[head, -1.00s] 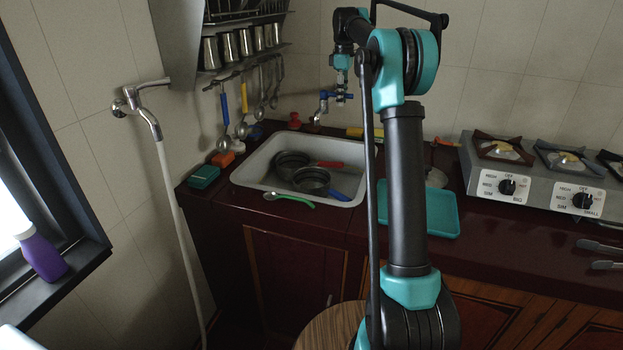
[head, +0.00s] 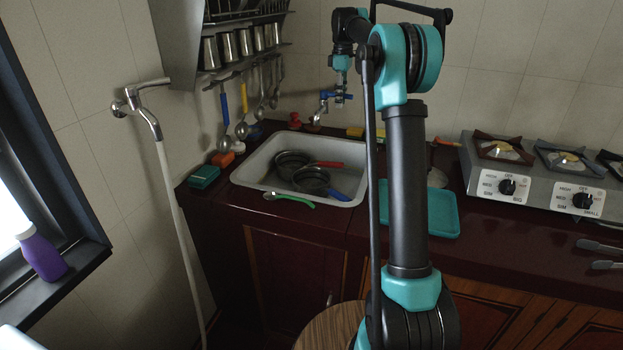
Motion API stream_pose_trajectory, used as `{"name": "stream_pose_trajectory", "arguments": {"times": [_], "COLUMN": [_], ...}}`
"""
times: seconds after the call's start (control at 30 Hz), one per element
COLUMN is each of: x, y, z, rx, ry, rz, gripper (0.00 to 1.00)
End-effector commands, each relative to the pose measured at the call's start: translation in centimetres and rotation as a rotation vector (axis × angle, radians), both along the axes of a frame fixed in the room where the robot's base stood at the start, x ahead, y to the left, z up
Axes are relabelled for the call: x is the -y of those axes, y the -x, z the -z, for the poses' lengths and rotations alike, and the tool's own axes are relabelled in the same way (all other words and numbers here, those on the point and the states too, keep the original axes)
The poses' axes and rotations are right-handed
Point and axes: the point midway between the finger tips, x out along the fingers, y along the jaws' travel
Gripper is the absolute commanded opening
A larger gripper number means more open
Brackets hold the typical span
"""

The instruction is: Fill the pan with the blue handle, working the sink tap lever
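The pan with the blue handle (head: 312,180) sits in the white sink (head: 246,172), its handle (head: 339,194) pointing to the lower right toward the sink's front edge. I cannot make out its contents. The sink tap (head: 321,108), with a blue lever (head: 329,95), stands behind the sink. My gripper (head: 341,93) points down at the tap, right by the lever. It is too small and dark to tell whether it touches the lever or whether its fingers are open. No water stream can be made out.
A pan with a red handle (head: 292,159) lies in the sink behind the blue-handled one. A green-handled spoon (head: 290,199) lies on the front rim. A teal tray (head: 440,214) and a gas stove (head: 540,178) are to the right. A second wall tap (head: 148,112) with a hose is at left.

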Motion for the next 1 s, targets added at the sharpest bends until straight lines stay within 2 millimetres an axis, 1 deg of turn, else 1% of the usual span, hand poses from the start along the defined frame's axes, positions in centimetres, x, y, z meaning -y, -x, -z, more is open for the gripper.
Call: {"name": "stream_pose_trajectory", "arguments": {"times": [0.4,0.77,1.0], "x": [-0.5,-0.6,-0.8], "y": [1.2,1.3,1.8], "z": [0.0,0.0,0.0], "rx": [0.000,0.000,0.000], "ry": [0.000,0.000,0.000], "rz": [-0.001,0.000,-0.001], "gripper": [0.31,0.31,0.31]}}
